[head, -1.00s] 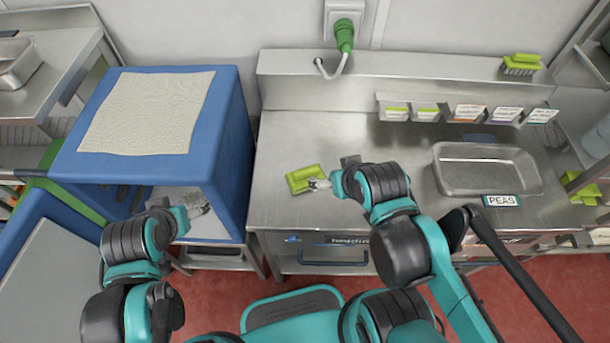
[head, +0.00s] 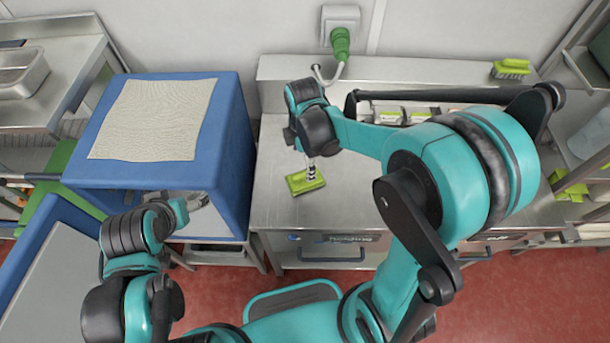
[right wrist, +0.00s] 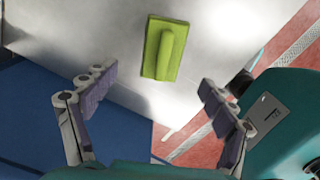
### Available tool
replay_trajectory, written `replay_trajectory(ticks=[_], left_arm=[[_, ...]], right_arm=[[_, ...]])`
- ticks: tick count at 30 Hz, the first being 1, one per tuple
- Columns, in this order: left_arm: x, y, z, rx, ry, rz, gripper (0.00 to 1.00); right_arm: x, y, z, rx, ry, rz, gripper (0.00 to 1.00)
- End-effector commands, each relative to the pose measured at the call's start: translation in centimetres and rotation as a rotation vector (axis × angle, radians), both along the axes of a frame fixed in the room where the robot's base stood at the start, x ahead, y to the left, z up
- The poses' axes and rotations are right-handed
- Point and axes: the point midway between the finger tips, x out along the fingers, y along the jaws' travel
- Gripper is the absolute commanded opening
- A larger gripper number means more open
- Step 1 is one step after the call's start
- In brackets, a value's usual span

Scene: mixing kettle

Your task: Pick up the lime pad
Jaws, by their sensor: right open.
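The lime pad (head: 299,185) lies flat on the steel counter (head: 271,204), near its left front part. My right gripper (head: 312,174) is above it, pointing down, and partly covers it in the head view. In the right wrist view the lime pad (right wrist: 165,48) shows whole, with its raised handle up, ahead of the open fingers of my right gripper (right wrist: 155,92). The fingers are apart and nothing is between them. My left gripper (head: 196,201) is at the blue box's front opening; its fingers are too small to judge.
A blue box (head: 228,133) with a cream cloth (head: 150,118) on top stands left of the counter. A lime brush (head: 510,68) sits on the back ledge. My right arm hides much of the counter's right side, including the tray area.

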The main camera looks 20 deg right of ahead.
Motion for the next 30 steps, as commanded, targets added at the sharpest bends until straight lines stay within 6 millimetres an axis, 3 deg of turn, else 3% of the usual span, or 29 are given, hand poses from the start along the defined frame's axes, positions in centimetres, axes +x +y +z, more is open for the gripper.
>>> replay_trajectory(ticks=[18,27,28,30], left_arm=[[0.0,0.0,-2.7,0.0,0.0,0.0,0.76],[0.0,0.0,-2.7,0.0,0.0,0.0,0.76],[0.0,0.0,-2.7,0.0,0.0,0.0,0.76],[0.0,0.0,-2.7,0.0,0.0,0.0,0.76]], right_arm=[[-0.2,-0.4,-7.6,-0.001,0.012,0.037,0.84],[-0.2,-0.4,-8.1,-0.001,0.011,0.036,0.84],[-0.2,-0.4,-8.1,-0.001,0.011,0.036,0.82],[-0.2,-0.4,-8.1,-0.001,0.011,0.036,0.63]])
